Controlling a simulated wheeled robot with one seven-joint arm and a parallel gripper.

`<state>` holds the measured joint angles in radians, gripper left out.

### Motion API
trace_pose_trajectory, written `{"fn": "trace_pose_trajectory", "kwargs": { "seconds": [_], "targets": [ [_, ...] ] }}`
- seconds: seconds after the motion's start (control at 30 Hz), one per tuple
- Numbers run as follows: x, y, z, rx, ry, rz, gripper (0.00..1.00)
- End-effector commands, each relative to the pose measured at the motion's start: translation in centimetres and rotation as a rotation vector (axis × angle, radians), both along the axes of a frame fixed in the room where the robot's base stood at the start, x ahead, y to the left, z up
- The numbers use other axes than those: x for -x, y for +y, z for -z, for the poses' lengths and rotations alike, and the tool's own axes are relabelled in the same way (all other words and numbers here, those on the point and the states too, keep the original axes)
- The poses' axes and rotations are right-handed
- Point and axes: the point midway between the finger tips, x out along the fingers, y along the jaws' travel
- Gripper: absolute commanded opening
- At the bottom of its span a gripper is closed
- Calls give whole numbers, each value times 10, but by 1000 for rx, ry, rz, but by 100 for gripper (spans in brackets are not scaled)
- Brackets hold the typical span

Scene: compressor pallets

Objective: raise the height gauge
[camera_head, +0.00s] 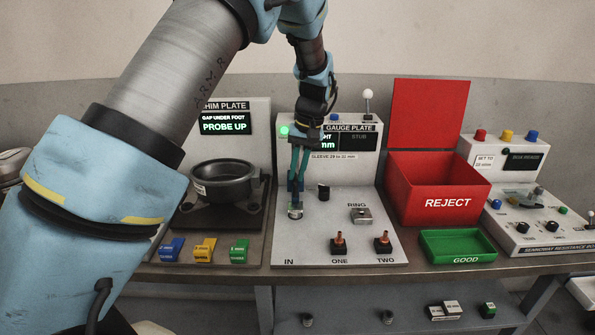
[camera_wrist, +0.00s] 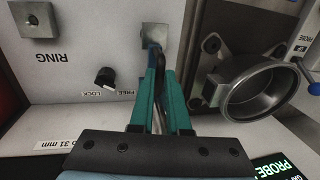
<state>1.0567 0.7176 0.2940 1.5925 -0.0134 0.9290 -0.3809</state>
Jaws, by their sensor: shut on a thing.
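The gauge plate station (camera_head: 340,225) is a light grey panel with an upright back, a dark display partly hidden by my arm, and a lit green lamp. My gripper (camera_head: 296,186) points down over the station's left side, just above a small metal block (camera_head: 295,212) near the IN label. In the wrist view my gripper's teal fingers (camera_wrist: 158,75) are close together on a slim dark part with some blue, most of it hidden between them. The block (camera_wrist: 155,34) shows just beyond the fingertips. I cannot tell whether the held part touches it.
A black LOCK/FREE knob (camera_wrist: 105,76) and a ring block (camera_head: 361,215) lie beside my gripper. The shim plate's round cup (camera_head: 224,181) is close on the left. A red reject bin (camera_head: 437,190) and green tray (camera_head: 458,246) stand right.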

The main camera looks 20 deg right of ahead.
Motion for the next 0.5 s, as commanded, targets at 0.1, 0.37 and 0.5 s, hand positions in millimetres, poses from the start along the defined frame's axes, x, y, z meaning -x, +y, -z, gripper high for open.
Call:
{"fn": "trace_pose_trajectory", "kwargs": {
  "seconds": [0.1,0.37,0.5],
  "targets": [
    [0,0,-1,0,-1,0,0],
    [-1,-1,-11,2,-2,1,0],
    [-1,-1,-39,4,-2,0,0]
  ]
}}
